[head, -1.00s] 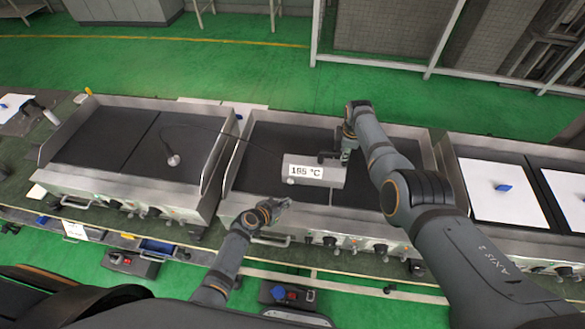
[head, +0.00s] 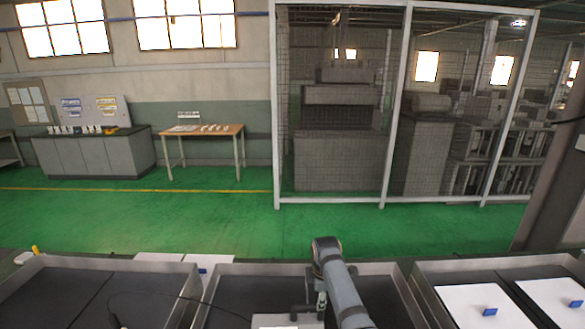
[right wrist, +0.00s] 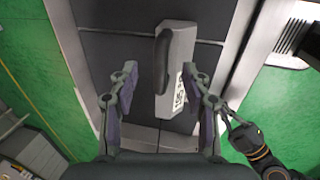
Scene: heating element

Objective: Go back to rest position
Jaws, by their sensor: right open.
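A grey thermometer box (right wrist: 177,70) with a black handle and a display lies on the dark hotplate (right wrist: 115,20) in the right wrist view. Its top edge (head: 288,325) just shows at the bottom of the head view. My right gripper (right wrist: 160,78) is open, its fingers on either side of the box and apart from it. In the head view my right gripper (head: 314,306) hangs over the middle hotplate. My left gripper (right wrist: 234,118) shows at the right of the right wrist view, away from the box; its jaws are unclear. It is out of the head view.
Hotplates with raised metal rims stand in a row, one at left (head: 55,295) and one at right (head: 500,275) with white sheets and blue pieces. A black cable (head: 165,294) runs across the left hotplate. Green floor, a wire cage (head: 400,100) and a table (head: 203,131) lie beyond.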

